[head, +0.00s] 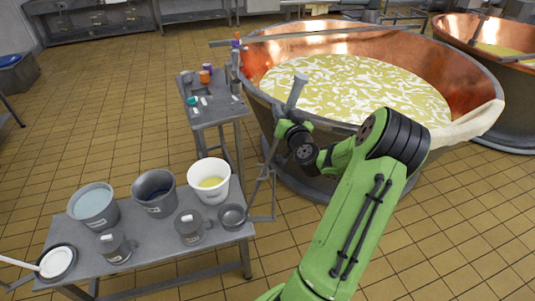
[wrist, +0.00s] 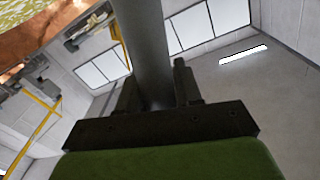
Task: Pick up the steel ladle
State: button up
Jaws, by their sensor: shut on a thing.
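The steel ladle (head: 295,93) has a grey handle that stands up, tilted, through my gripper (head: 291,122). Below, a thin rod runs down and left towards a round steel bowl (head: 232,216) at the right end of the low table; it looks like the ladle's bowl, but the joint is hard to make out. In the wrist view the thick grey shaft (wrist: 148,45) passes between the two dark fingers of my gripper (wrist: 157,88), which are shut on it. I cannot tell whether the bowl touches the table.
The low steel table (head: 180,256) carries several buckets and jugs, including a white bucket (head: 209,182) with yellow contents. A narrow side table (head: 212,112) holds small items. A large copper vat (head: 440,75) stands close behind my gripper. Tiled floor is free at left.

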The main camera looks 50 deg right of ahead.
jog(key=shift+r, duration=0.1)
grip_shut()
notch_tip(320, 180, up, 35)
jog(key=p, duration=1.1)
jog(key=shift+p, duration=0.4)
